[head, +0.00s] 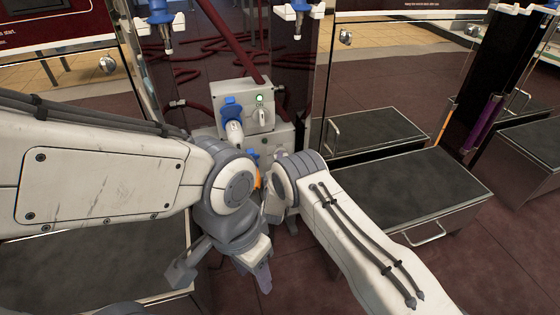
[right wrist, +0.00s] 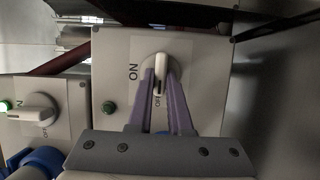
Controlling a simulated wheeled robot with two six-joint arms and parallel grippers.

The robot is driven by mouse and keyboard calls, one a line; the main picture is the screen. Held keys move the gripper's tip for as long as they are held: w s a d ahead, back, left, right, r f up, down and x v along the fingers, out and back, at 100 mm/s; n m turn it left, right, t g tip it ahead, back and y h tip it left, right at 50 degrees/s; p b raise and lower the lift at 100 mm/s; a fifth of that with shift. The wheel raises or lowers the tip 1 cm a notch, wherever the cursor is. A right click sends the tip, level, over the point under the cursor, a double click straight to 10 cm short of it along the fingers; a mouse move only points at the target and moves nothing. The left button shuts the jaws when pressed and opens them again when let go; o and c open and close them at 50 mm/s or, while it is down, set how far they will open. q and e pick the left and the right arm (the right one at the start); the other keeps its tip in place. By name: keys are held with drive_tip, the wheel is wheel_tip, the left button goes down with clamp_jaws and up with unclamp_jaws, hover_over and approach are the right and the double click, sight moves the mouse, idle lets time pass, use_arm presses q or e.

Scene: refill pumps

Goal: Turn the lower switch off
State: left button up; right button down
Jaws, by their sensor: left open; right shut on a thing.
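The lower switch (right wrist: 160,72) is a white knob on a grey box (right wrist: 215,75), with ON and OFF printed beside it. In the right wrist view it stands upright between the purple fingers of my right gripper (right wrist: 160,88), which is shut on it. The round lamp (right wrist: 109,107) on this box is dark green and looks unlit. In the head view, my arms hide this knob and my right gripper; only the top of the lower box (head: 284,138) shows. My left gripper (head: 222,272) is open and empty, low in front of the boxes.
The upper switch box (head: 262,92) has a lit green lamp (head: 259,98) and a blue-and-white plug (head: 232,112). Dark-topped steps (head: 410,185) stand at the right. Dark red hoses (head: 235,45) lie behind. My two arms nearly meet in front of the boxes.

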idle(0.3)
drive_tip(key=c, duration=0.8)
unclamp_jaws()
drive_tip(key=shift+c, duration=0.2)
drive_tip(key=s+p, duration=0.5)
drive_tip(key=s, duration=0.5)
drive_tip(key=shift+s+a, duration=0.25)
drive_tip(key=shift+a, duration=0.2)
